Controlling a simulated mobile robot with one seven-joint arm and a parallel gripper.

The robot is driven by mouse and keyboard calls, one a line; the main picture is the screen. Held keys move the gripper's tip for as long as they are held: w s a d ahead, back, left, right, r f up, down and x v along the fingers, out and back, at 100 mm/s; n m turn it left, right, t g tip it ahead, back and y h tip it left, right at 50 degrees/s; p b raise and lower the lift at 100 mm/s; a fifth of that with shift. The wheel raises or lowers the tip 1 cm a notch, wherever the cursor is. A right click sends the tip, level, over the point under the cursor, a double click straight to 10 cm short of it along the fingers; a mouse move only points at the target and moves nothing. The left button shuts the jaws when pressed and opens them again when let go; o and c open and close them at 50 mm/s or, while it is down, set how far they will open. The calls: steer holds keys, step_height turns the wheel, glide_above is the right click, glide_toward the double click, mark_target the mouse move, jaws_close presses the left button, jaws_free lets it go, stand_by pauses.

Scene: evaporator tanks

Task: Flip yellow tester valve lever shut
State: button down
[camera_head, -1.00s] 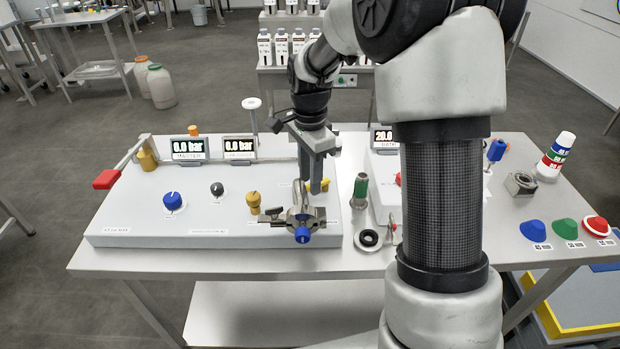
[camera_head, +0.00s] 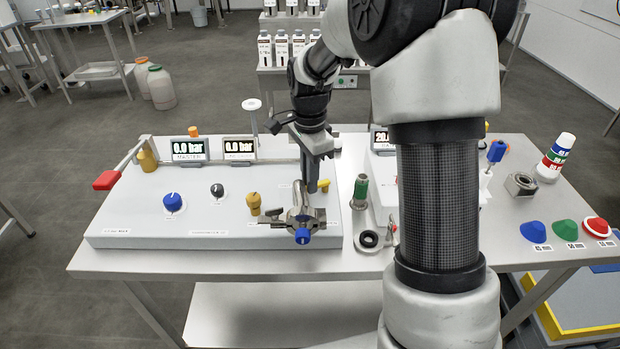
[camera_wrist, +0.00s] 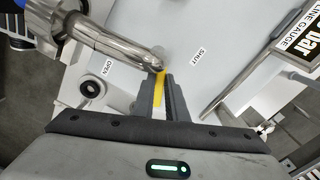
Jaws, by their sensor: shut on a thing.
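The yellow tester valve lever (camera_wrist: 158,88) shows as a narrow strip between the fingers of my gripper (camera_wrist: 160,84) in the wrist view. My gripper is shut on it. In the head view a small yellow end (camera_head: 324,184) shows just right of my gripper (camera_head: 312,186), and the fingers hide the rest. A metal tube fitting (camera_wrist: 115,35) reaches in from the upper left, its end close to the lever and hiding the pivot. The OPEN label (camera_wrist: 108,68) is left of the lever and the SHUT label (camera_wrist: 198,56) is to its upper right.
The white panel carries a blue knob (camera_head: 172,201), a black knob (camera_head: 217,189) and a brass-coloured knob (camera_head: 253,202). A green-topped fitting (camera_head: 360,187) stands to the right. Gauge displays (camera_head: 190,150) line the back.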

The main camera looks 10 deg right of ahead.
steer(key=m, duration=0.1)
steer(key=w+m, duration=0.1)
steer(key=shift+a+m, duration=0.1)
steer(key=shift+m, duration=0.2)
steer(key=shift+w+m+p, duration=0.5)
steer(key=shift+m+p, duration=0.1)
steer(key=shift+m, duration=0.6)
steer(key=c, duration=1.8)
jaws_free()
steer(key=shift+o, duration=0.2)
steer(key=shift+r, duration=0.1)
step_height(320, 180, up, 17)
steer(key=p, duration=0.1)
steer(key=shift+r, duration=0.15)
